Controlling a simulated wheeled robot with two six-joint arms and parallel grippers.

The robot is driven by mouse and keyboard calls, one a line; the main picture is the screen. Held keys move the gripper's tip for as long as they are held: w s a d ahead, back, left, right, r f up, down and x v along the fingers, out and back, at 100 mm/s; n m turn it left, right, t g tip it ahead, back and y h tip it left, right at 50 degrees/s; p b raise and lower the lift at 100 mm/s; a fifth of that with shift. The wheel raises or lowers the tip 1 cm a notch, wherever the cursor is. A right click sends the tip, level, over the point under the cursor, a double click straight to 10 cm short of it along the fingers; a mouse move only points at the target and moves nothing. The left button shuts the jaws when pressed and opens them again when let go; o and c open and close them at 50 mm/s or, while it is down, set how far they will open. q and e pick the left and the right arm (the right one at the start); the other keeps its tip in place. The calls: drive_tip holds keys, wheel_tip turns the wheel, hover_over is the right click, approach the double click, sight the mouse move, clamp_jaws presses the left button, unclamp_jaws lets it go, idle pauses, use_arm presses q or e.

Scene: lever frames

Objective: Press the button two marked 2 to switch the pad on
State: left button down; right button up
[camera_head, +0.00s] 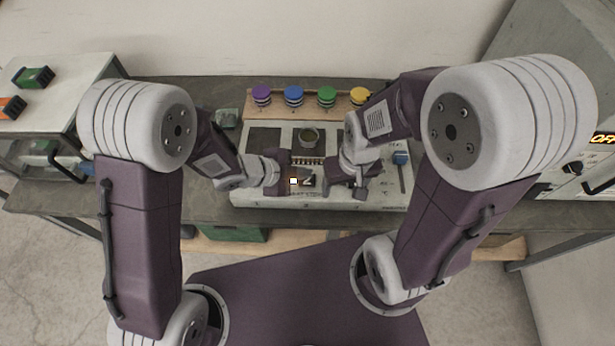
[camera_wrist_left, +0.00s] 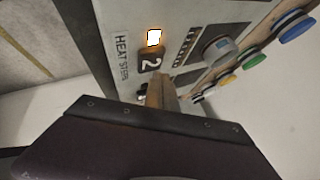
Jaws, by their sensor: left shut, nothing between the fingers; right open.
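The dark button marked 2 (camera_head: 308,181) is on the front of the pale panel (camera_head: 270,202), with a lit white-orange square (camera_head: 293,181) beside it. In the left wrist view the 2 button (camera_wrist_left: 151,60) and lit square (camera_wrist_left: 154,37) sit near the lettering "HEAT STEP". My left gripper (camera_head: 285,172) is shut and empty; its tip in the wrist view (camera_wrist_left: 160,82) is right at the edge of the 2 button. I cannot tell if they touch. My right gripper (camera_head: 328,181) is open, just right of the button; its fingers are partly hidden.
A wooden rack (camera_head: 275,110) behind holds purple, blue, green and yellow round pieces. An appliance showing OFF (camera_head: 603,138) stands far right. A side table (camera_head: 70,70) is left.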

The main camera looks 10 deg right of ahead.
wheel_tip(320, 180, up, 6)
drive_tip(key=p, duration=0.5)
drive_tip(key=shift+f+p, duration=0.1)
drive_tip(key=shift+p, duration=0.3)
